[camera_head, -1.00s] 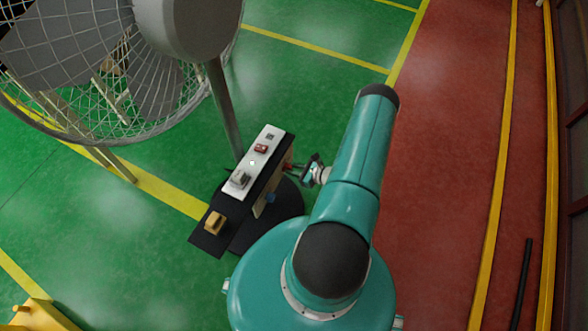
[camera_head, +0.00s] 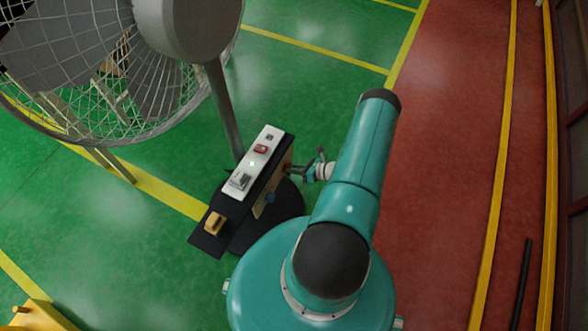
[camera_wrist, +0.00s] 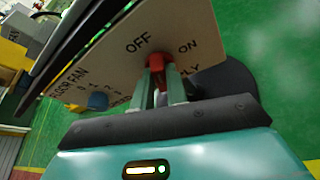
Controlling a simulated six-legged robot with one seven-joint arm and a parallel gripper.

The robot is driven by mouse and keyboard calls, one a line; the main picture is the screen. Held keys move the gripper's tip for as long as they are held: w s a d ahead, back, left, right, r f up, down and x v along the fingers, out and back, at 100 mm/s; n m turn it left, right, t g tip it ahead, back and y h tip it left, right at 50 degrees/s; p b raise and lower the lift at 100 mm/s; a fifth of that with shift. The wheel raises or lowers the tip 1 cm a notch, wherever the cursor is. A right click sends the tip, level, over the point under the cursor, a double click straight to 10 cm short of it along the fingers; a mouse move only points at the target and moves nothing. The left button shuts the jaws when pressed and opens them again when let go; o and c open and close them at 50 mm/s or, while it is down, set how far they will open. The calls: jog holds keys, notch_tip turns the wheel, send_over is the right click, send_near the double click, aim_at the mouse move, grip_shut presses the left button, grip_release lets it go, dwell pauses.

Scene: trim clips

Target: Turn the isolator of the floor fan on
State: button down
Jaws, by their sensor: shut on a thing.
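The panel (camera_wrist: 120,58) on the side of the floor fan's control box is beige and lettered FLOOR FAN, OFF and ON. Its red isolator handle (camera_wrist: 156,62) sits below OFF and left of ON. My gripper (camera_wrist: 160,80) is shut on this handle, with a finger on either side. The fingers hide part of the handle and some lettering, so its exact angle is hard to tell. In the head view my gripper (camera_head: 298,172) reaches the box's right side from the right. The floor fan (camera_head: 95,75) stands at upper left.
A blue knob (camera_wrist: 97,101) with a numbered scale is left of my fingers. The box's white top strip (camera_head: 253,163) carries a red switch (camera_head: 261,149) and a grey part (camera_head: 242,181). A yellow block (camera_head: 214,222) sits at its near end. Red floor lies right.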

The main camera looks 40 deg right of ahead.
jog(key=m+y, duration=0.1)
jog(key=m, duration=0.2)
jog(key=f+m+t+y, duration=0.1)
jog(key=m+y, duration=0.1)
jog(key=m, duration=0.2)
jog(key=d+m+y, duration=0.1)
jog(key=m+y, duration=0.1)
jog(key=m, duration=0.1)
jog(key=shift+w+f, duration=0.15)
jog(key=shift+m, duration=0.4)
dwell(0.4)
jog(key=c, duration=1.4)
grip_release()
jog(key=v, duration=1.3)
jog(key=shift+s+d+f, duration=0.25)
jog(key=shift+s+f, duration=0.05)
jog(key=shift+f, duration=0.1)
